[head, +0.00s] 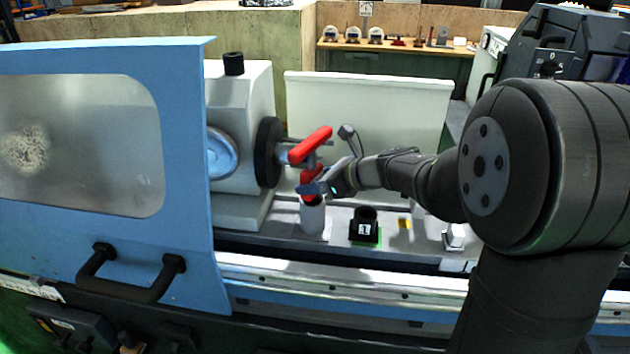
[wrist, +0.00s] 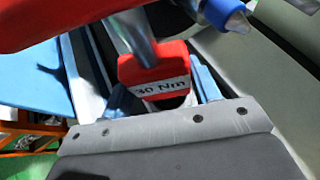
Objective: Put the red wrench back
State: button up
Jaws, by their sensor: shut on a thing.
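The red wrench has a red bar handle (head: 311,146), a metal shaft and a lower red block. In the wrist view the block, marked "30 Nm" (wrist: 155,80), sits between blue fingertips. My gripper (head: 320,186) is shut on the wrench at this block, with the handle above it. A pale grey upright cylinder (head: 312,217) stands directly below. Red shows at its rim, but I cannot tell whether the wrench's lower end is inside it. My gripper hides part of the wrench.
The dark round chuck (head: 268,152) of the grinder is close left of the wrench. A blue door (head: 185,200) stands further left. A black block with a white tag (head: 364,226) and a small yellow piece (head: 404,223) are right of the cylinder. A pale panel (head: 400,105) is behind.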

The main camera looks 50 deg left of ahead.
jog(key=o, duration=1.4)
jog(key=shift+f, duration=0.1)
jog(key=shift+w+d+r, duration=0.1)
jog(key=shift+d+r, duration=0.1)
jog(key=shift+r, duration=0.05)
jog(key=v, duration=1.1)
jog(key=shift+d, duration=0.25)
jog(key=shift+w, duration=0.15)
